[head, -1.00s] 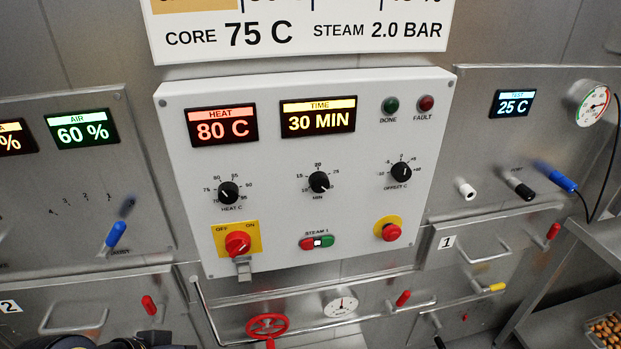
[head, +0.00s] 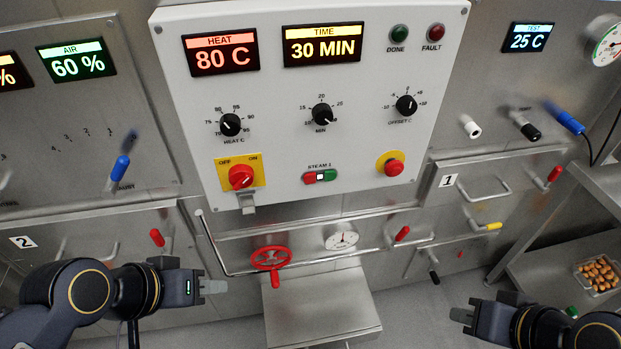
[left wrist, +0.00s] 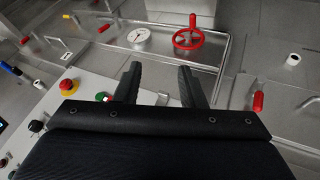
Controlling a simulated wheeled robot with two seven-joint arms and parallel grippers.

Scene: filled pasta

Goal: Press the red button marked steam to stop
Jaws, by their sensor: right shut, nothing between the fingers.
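The steam switch under the "STEAM 1" label has a red button (head: 309,178) at its left and a green button (head: 331,175) at its right, low on the white control panel (head: 285,120). In the left wrist view the green button (left wrist: 100,97) shows beside a finger, and the red one is mostly hidden. My left gripper (head: 214,287) is below and left of the switch, apart from the panel. In the left wrist view its two fingers (left wrist: 158,76) stand apart with nothing between them. My right gripper (head: 461,316) is shut and empty, low at the right.
A red rotary switch (head: 240,177) and a red mushroom button (head: 393,168) flank the steam switch. Below are a red handwheel (head: 270,258), a gauge (head: 341,238) and a steel shelf (head: 320,305). A tray of pasta (head: 598,274) stands at the right.

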